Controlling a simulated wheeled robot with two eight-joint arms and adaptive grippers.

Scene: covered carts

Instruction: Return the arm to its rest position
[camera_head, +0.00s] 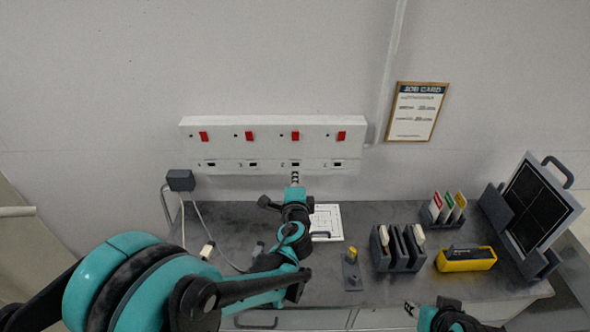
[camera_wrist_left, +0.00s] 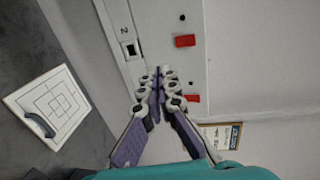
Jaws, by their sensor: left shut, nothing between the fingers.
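My left arm (camera_head: 130,285) comes in from the left and reaches over the cart top. My left gripper (camera_head: 295,179) points at the lower edge of the white switch panel (camera_head: 270,145), below the socket row. In the left wrist view my left gripper (camera_wrist_left: 158,82) has its fingers together with nothing between them, in front of the panel. Whether the tips touch the panel I cannot tell. My right gripper (camera_head: 411,309) shows only in part at the bottom edge, and its jaws are too small to read.
A white board with a printed square (camera_head: 327,222) lies right of my left wrist. A slotted rack (camera_head: 397,250), a yellow device (camera_head: 466,260), a card holder (camera_head: 446,209) and a dark framed panel (camera_head: 541,205) stand rightward. A grey plug box (camera_head: 181,180) with cables is at left.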

